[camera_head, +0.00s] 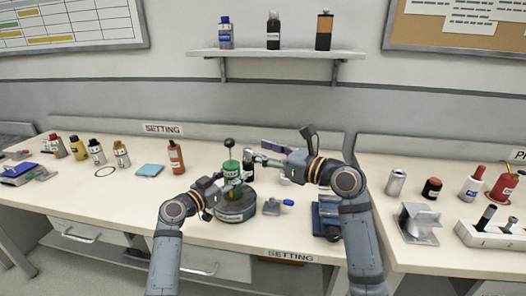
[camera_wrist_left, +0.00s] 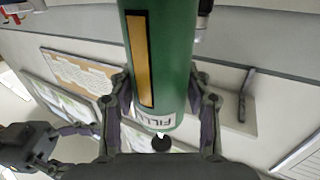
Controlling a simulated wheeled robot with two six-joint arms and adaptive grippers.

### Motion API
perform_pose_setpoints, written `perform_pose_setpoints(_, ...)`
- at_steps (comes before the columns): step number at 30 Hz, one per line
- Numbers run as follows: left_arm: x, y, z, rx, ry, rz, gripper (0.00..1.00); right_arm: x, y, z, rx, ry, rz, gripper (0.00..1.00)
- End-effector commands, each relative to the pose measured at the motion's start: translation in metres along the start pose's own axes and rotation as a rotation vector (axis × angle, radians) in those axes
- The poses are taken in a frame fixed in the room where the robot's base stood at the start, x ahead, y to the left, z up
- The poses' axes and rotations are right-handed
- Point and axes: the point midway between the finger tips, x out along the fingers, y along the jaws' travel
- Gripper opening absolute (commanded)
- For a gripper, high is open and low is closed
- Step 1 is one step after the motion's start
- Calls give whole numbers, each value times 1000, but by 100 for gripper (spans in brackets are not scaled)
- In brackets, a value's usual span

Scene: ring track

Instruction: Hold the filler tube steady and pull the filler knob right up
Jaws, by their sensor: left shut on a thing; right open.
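The filler tube (camera_head: 231,169) is green and stands upright on a round dark base (camera_head: 236,213) on the bench. Its black ball knob (camera_head: 229,142) sits on a thin rod above the tube's top. My left gripper (camera_head: 230,186) is shut around the tube's side. My right gripper (camera_head: 252,159) is open and empty, just right of the tube's upper part and below the knob.
An orange-red bottle (camera_head: 176,157) stands left of the tube, with a blue pad (camera_head: 150,170) and several small bottles further left. A shelf (camera_head: 280,53) with bottles hangs behind. Bench space left of the base is clear.

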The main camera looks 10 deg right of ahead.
Motion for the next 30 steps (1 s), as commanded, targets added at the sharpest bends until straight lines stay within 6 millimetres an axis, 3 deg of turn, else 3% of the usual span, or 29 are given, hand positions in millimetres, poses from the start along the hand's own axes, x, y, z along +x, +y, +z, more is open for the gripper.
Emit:
perform_pose_setpoints(5,0,0,0,1,-1,-1,8,0,0,0,0,0,0,52)
perform_pose_setpoints(6,0,0,0,1,0,-1,51,0,0,0,0,0,0,52)
perform_pose_setpoints(12,0,0,0,1,0,-1,75,0,0,0,0,0,0,52)
perform_pose_setpoints(23,-6,-1,0,2,1,-2,75,0,0,0,0,0,0,52)
perform_pose_setpoints(30,-58,-1,2,4,-3,-3,75,0,0,0,0,0,0,52)
